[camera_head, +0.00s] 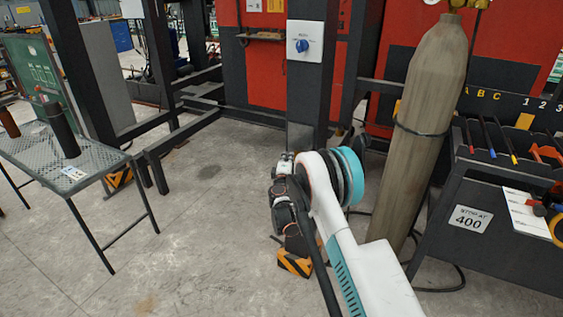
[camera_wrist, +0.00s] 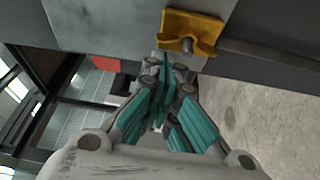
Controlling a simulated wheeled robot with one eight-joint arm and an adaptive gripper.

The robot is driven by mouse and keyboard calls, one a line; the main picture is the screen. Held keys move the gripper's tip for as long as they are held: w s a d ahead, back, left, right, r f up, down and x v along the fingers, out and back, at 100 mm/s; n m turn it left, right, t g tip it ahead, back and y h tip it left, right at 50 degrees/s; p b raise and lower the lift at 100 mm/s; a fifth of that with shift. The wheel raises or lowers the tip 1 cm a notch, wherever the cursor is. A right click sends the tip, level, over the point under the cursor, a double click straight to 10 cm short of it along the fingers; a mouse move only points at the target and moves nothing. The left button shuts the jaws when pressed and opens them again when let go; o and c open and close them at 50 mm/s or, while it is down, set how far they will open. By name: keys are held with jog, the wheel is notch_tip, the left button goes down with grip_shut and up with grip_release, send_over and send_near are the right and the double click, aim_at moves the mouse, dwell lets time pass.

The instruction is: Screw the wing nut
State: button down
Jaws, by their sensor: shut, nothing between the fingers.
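In the wrist view, a yellow winged piece (camera_wrist: 190,32), which looks like the wing nut, sits against a grey surface at top centre. A short metal stud end (camera_wrist: 187,45) shows at its middle. My gripper (camera_wrist: 160,68) is shut and empty, with its teal-sided fingers together just below and left of the yellow piece. There seems to be a small gap between them, though depth is hard to judge. In the head view, my gripper end (camera_head: 286,161) is in front of the dark post's lower part; the wing nut cannot be made out there.
A dark post (camera_head: 308,95) carries a white box with a blue knob (camera_head: 303,46). A tall gas cylinder (camera_head: 425,120) stands close to the right of my arm. A tool bench (camera_head: 480,255) is at right, a mesh table (camera_head: 95,165) at left. Floor between is clear.

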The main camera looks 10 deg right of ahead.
jog(key=shift+s+d, duration=0.2)
jog(key=shift+d, duration=0.15)
jog(key=shift+s+d+r, duration=0.2)
jog(key=shift+d+r, duration=0.05)
dwell(1.2)
